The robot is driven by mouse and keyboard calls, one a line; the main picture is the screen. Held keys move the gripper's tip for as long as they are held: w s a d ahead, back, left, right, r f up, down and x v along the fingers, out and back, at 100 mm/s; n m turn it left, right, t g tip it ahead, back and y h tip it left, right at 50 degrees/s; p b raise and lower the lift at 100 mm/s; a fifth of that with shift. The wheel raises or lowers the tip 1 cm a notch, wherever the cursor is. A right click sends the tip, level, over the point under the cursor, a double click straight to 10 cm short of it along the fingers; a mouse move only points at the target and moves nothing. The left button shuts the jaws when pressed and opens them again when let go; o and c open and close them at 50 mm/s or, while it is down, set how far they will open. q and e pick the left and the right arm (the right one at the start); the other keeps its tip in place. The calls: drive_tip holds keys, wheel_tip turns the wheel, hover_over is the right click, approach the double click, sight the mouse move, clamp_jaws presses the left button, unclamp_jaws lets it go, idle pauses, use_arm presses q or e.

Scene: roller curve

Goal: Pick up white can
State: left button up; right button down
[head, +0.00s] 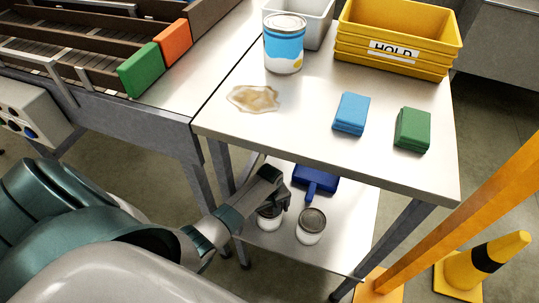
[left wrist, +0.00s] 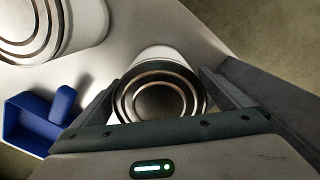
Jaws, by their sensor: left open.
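Two white cans with grey metal lids stand on the lower shelf in the head view: one at the left (head: 268,222), partly hidden by my left gripper (head: 277,200), and one at the right (head: 311,227). In the left wrist view, my open left gripper (left wrist: 160,92) has one finger on each side of a white can (left wrist: 158,88), near its lid. I cannot tell whether the fingers touch it. The other white can (left wrist: 52,28) is at the upper left there. My right gripper is not in view.
A blue dustpan-like tool (head: 316,180) lies behind the cans. The tabletop (head: 315,140) overhangs the shelf, carrying a blue-and-white can (head: 284,45), a brown spill (head: 253,99), cloths and yellow bins (head: 395,62). An orange post (head: 460,215) stands at the right.

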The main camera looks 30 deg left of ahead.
sight(270, 208)
use_arm(q)
drive_tip(key=c, duration=1.3)
drive_tip(key=shift+r, duration=0.6)
wheel_tip(270, 208, up, 3)
drive_tip(key=shift+s+d+r, duration=0.1)
drive_tip(key=shift+s+d, duration=0.05)
drive_tip(key=s+d+r, duration=0.6)
drive_tip(key=s+d, duration=0.1)
drive_tip(key=s, duration=0.1)
drive_tip(key=shift+s+d+r, duration=0.15)
drive_tip(key=shift+d+r, duration=0.15)
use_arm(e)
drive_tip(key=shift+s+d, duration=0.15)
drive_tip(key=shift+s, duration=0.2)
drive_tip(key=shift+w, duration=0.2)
